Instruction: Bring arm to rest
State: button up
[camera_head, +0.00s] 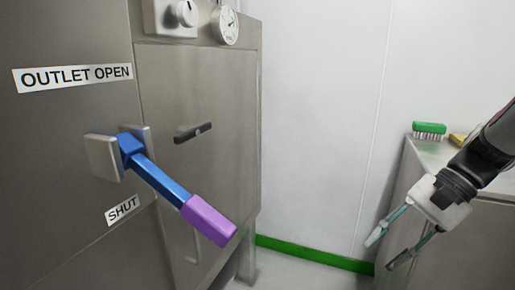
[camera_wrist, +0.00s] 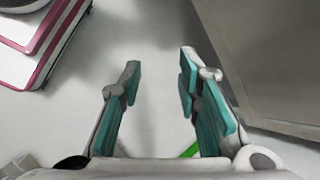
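My gripper (camera_head: 384,252) is at the right of the head view, in front of a steel counter, pointing down and to the left. In the wrist view the two teal-padded fingers (camera_wrist: 158,75) are spread apart with bare floor between them. My gripper is open and empty. No object touches it.
The OUTLET OPEN label (camera_head: 73,77) is above. A green brush (camera_head: 429,129) lies on the counter (camera_head: 432,152). Floor between is clear.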

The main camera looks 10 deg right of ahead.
jog(key=s+a+r+n+g+h, duration=0.2)
jog(key=s+a+n+h, duration=0.3)
jog(key=s+a, duration=0.4)
jog(key=s+a+f+n+t+h, duration=0.1)
jog(key=s+f+n+t+h, duration=0.15)
jog(key=s+n, duration=0.55)
notch_tip(320, 180, up, 39)
jog(key=s+m+t+p, duration=0.1)
jog(key=t+p, duration=0.2)
jog(key=p, duration=3.3)
jog(key=shift+s+d+m, duration=0.15)
jog(key=shift+s+m, duration=0.1)
jog(key=shift+m, duration=0.05)
